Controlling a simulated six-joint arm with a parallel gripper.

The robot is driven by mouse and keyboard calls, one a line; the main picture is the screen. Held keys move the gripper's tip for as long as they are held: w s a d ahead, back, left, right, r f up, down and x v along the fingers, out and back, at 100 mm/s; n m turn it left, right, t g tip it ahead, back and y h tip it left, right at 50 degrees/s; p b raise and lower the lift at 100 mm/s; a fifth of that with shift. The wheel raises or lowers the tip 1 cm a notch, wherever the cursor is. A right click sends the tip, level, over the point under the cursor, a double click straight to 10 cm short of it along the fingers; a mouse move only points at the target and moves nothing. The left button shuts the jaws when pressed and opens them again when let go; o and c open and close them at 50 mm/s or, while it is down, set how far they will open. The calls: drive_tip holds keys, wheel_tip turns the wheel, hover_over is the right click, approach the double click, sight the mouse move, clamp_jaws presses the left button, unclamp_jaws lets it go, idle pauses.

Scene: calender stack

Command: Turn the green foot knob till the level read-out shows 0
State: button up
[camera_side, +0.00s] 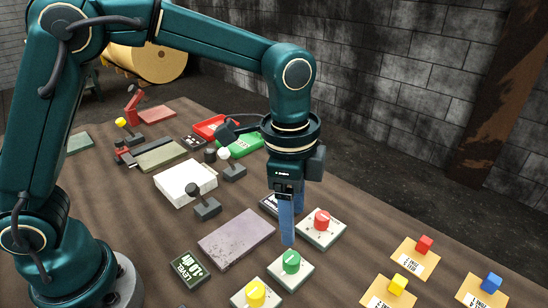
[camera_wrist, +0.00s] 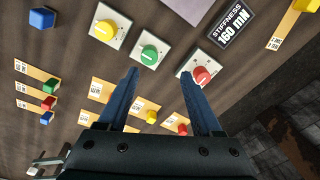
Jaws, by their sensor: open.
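The green knob (camera_side: 291,261) sits on a pale square plate, between a yellow and a red knob. It also shows in the wrist view (camera_wrist: 149,54), just beyond my fingertips and between their lines, closer to the left finger. My gripper (camera_side: 292,226) is open and empty, with its blue fingers pointing down. It also shows in the wrist view (camera_wrist: 158,74). The fingertips appear above and apart from the green knob. The dark level read-out (camera_side: 187,268) lies left of the knobs and seems to show 1.0 div; its sign is hard to read.
The red knob (camera_side: 321,220) stands close by my fingers, and the yellow knob (camera_side: 255,292) is on the other side. A stiffness read-out (camera_wrist: 233,22) shows 160 mN. A purple-grey plate (camera_side: 236,238) lies left of the knobs. Tan labelled cards with coloured blocks (camera_side: 416,258) lie to the right.

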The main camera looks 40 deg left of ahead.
sight(292, 257)
drive_tip(key=shift+g, duration=0.4)
drive_tip(key=f, duration=0.4)
drive_tip(key=s+d+f, duration=0.1)
drive_tip(key=f, duration=0.1)
drive_tip(key=shift+f, duration=0.8)
clamp_jaws()
